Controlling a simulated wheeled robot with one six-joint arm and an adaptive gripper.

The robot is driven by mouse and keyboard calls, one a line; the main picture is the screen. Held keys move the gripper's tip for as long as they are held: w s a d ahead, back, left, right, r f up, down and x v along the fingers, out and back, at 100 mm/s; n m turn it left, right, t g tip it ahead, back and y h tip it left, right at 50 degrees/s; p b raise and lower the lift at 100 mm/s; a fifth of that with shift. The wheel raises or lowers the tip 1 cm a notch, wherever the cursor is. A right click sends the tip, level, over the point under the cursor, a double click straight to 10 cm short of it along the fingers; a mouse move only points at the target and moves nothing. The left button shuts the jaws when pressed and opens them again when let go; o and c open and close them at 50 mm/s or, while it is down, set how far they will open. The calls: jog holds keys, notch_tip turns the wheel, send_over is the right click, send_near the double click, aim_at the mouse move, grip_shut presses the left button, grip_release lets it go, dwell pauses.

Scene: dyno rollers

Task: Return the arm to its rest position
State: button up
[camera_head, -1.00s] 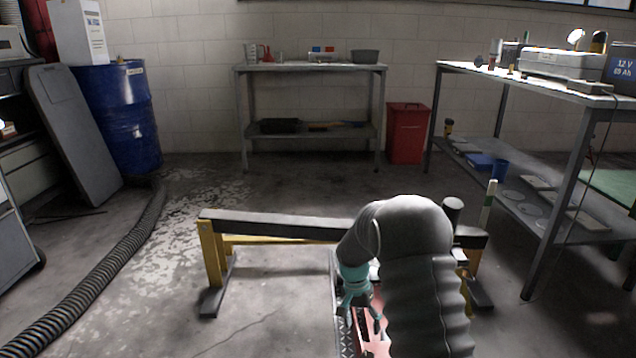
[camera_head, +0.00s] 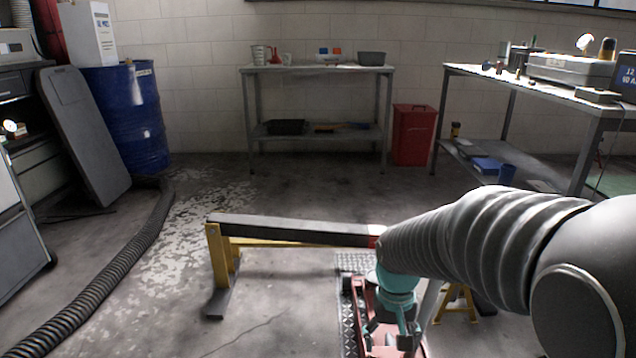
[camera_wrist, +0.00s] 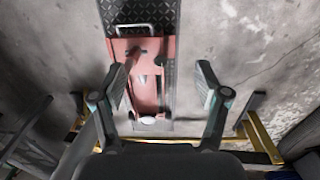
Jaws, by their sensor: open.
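My grey-sleeved arm reaches in from the right in the head view and bends down at its end. My gripper (camera_head: 392,338) with its teal wrist hangs above a red jack-like device on the floor. In the wrist view my gripper (camera_wrist: 162,98) has its two fingers spread wide, with nothing between them. The red device (camera_wrist: 145,75) lies below and beyond the fingers, apart from them as far as I can tell. In the head view my gripper and arm hide part of the red device (camera_head: 362,303).
A black-topped beam on yellow legs (camera_head: 290,228) stands behind my gripper, partly hidden by my arm. A dark tread plate (camera_head: 352,262) lies under the red device. A workbench (camera_head: 560,90) stands at right. A ribbed hose (camera_head: 110,275) crosses the left floor.

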jog(key=s+r+t+p, duration=0.2)
jog(key=s+r+t, duration=0.1)
jog(key=s+r, duration=0.4)
jog(key=s+d+r+t+p, duration=0.1)
jog(key=s+r+t+p, duration=0.1)
jog(key=s+r, duration=0.5)
notch_tip(320, 180, up, 4)
jog(key=shift+d+r+t+p, duration=0.15)
jog(key=shift+d+t+p, duration=0.2)
jog(key=shift+p, duration=0.3)
jog(key=shift+c, duration=0.2)
